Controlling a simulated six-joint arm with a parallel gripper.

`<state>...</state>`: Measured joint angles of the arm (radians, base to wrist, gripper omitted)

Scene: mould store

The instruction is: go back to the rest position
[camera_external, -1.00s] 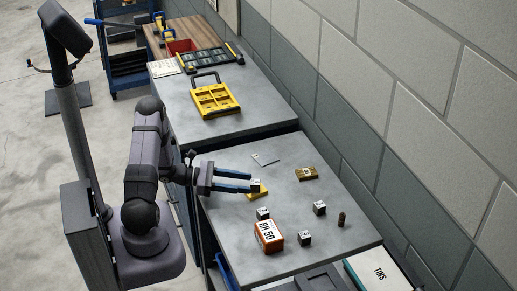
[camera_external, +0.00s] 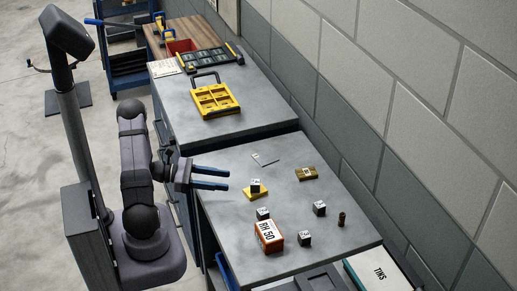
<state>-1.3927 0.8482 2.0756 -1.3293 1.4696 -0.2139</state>
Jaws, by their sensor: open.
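My gripper (camera_external: 228,179) is open and empty, with its two blue fingers pointing right over the left edge of the near grey table (camera_external: 340,225). A small dark cube with a pale top (camera_external: 255,185) sits on a yellow block (camera_external: 255,194), just to the right of my fingertips. A gap shows between the fingertips and the cube. My arm is folded beside its column, left of the table.
An orange box (camera_external: 268,236) marked RH 50, small cubes (camera_external: 319,208), a brown block (camera_external: 306,173) and a dark cylinder (camera_external: 341,219) stand on the near table. A yellow tray (camera_external: 214,100) lies on the far table. The wall bounds the right.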

